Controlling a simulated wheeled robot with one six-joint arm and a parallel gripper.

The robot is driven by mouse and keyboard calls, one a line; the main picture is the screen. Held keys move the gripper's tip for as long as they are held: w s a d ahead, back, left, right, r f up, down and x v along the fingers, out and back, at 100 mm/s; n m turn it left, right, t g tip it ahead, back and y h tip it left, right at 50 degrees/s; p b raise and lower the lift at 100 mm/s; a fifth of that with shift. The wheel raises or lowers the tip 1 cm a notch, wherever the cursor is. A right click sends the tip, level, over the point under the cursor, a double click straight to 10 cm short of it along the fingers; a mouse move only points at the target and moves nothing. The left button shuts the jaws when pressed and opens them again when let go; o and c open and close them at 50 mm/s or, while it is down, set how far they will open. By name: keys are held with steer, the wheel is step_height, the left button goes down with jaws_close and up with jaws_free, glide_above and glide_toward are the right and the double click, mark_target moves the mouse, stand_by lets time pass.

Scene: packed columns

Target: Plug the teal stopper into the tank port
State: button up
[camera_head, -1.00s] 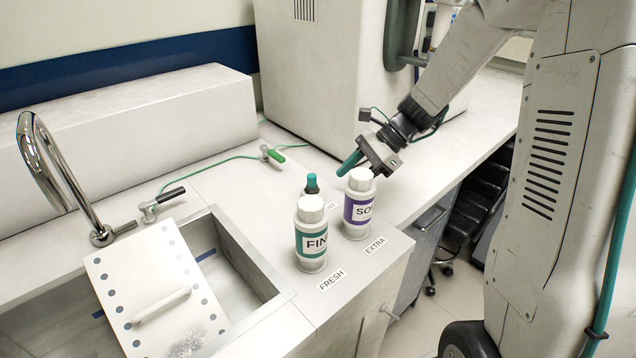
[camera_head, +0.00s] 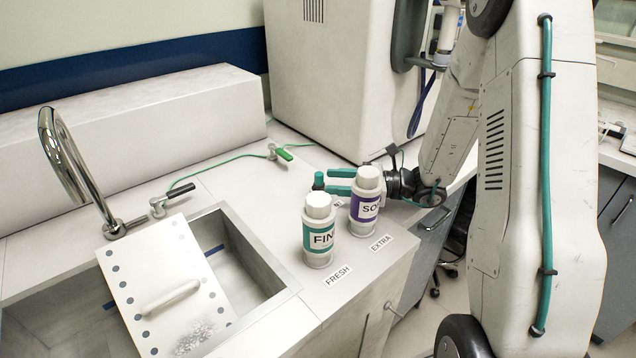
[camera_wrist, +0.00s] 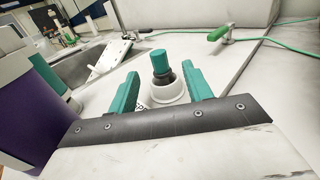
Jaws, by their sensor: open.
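The teal stopper (camera_head: 319,181) stands upright on the counter behind the white bottles. In the wrist view the stopper (camera_wrist: 161,62) has a dark collar and stands in a white round holder (camera_wrist: 168,93). My gripper (camera_head: 330,182) is low over the counter, coming in from the right behind the bottles. Its teal fingers are open, one on each side of the stopper in the wrist view (camera_wrist: 160,77), with gaps visible. The lower part of the stopper is hidden by a bottle in the head view. I cannot make out the tank port.
A bottle with a teal label (camera_head: 319,238) and one with a purple label (camera_head: 366,205) stand close in front of my gripper.

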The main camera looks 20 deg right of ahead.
mark_target(319, 185)
steer(key=x, duration=0.6)
steer(key=shift+w+a+f, duration=0.1)
steer(key=shift+w+a, duration=0.1)
steer(key=c, duration=1.1)
